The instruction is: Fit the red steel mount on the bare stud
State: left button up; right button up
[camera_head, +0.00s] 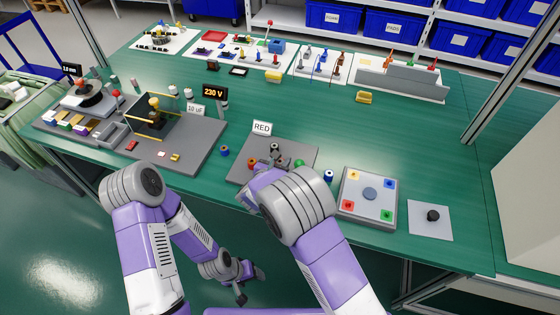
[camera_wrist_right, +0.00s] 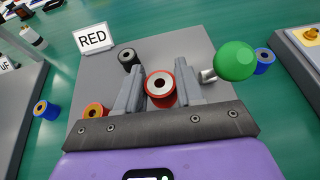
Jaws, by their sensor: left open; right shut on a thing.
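The red steel mount (camera_wrist_right: 160,86) is a red ring with a metal collar and a dark hole. My right gripper (camera_wrist_right: 158,92) is shut on it, one grey finger at each side. It is over the grey plate (camera_wrist_right: 185,48); its underside and any stud below it are hidden. In the head view my right gripper (camera_head: 274,163) is over the plate, mostly covered by my arm. A short silver stem (camera_wrist_right: 207,76) meets a green ball (camera_wrist_right: 235,61) just right of the mount; I cannot tell whether they touch the gripper. My left gripper (camera_head: 251,288) is open and empty below the table's front edge.
A black mount (camera_wrist_right: 127,57) and an orange one (camera_wrist_right: 95,110) stand on the plate. Blue mounts are left (camera_wrist_right: 45,108) and right (camera_wrist_right: 263,58) of it. A RED sign (camera_head: 262,128) stands behind. A board with coloured squares (camera_head: 370,174) is at the right.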

jog(key=shift+b, duration=0.35)
dwell(1.3)
jog(key=shift+f+b, duration=1.7)
jog(key=shift+f, duration=0.2)
jog(key=o, duration=1.1)
jog(key=shift+r, duration=0.1)
jog(key=p+v, duration=0.2)
jog(key=v, duration=0.4)
jog(key=shift+a+r, duration=0.1)
jog(key=shift+s+a+r, duration=0.15)
jog(key=shift+s+a, duration=0.05)
jog(key=shift+s, duration=0.45)
